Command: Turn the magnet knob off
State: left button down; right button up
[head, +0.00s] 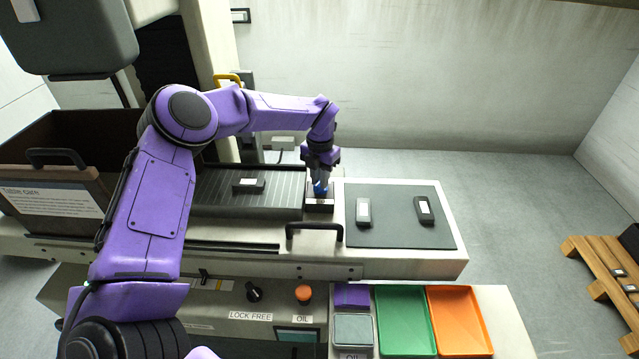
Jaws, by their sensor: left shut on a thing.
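The magnet knob (320,189) is small and blue. It sits on a small dark block (319,207) at the right end of the dark ribbed magnet plate (270,204). My left gripper (320,183) reaches down from above and is shut on the knob, hiding much of it. The knob's exact angle cannot be made out. A small dark piece with a pale label (249,185) lies on the magnet plate. My right gripper is not in view.
A dark mat (390,232) right of the knob holds two labelled pieces. In front are a black handle (315,228), a black LOCK FREE knob (254,292), an orange OIL button (303,293), a green tray (404,318) and an orange tray (460,318).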

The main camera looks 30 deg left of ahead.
pick_arm(q)
jog(key=n+b, duration=1)
jog(key=n, duration=0.1)
jog(key=shift+w+f+b, duration=0.1)
jog(key=shift+f+b, duration=0.2)
jog(key=shift+b, duration=0.05)
jog(key=n+b, duration=0.3)
jog(key=shift+r, duration=0.1)
jog(key=shift+a+n+b, duration=0.1)
jog(key=shift+n+b, duration=0.2)
jog(key=shift+n, duration=0.2)
jog(key=shift+r, duration=0.1)
jog(key=c, duration=1.1)
grip_release()
jog(key=shift+c, duration=0.2)
jog(key=shift+o, duration=0.5)
jog(key=shift+a, duration=0.1)
notch_tip(320, 180, up, 10)
jog(key=p, duration=0.1)
jog(key=shift+r, duration=0.15)
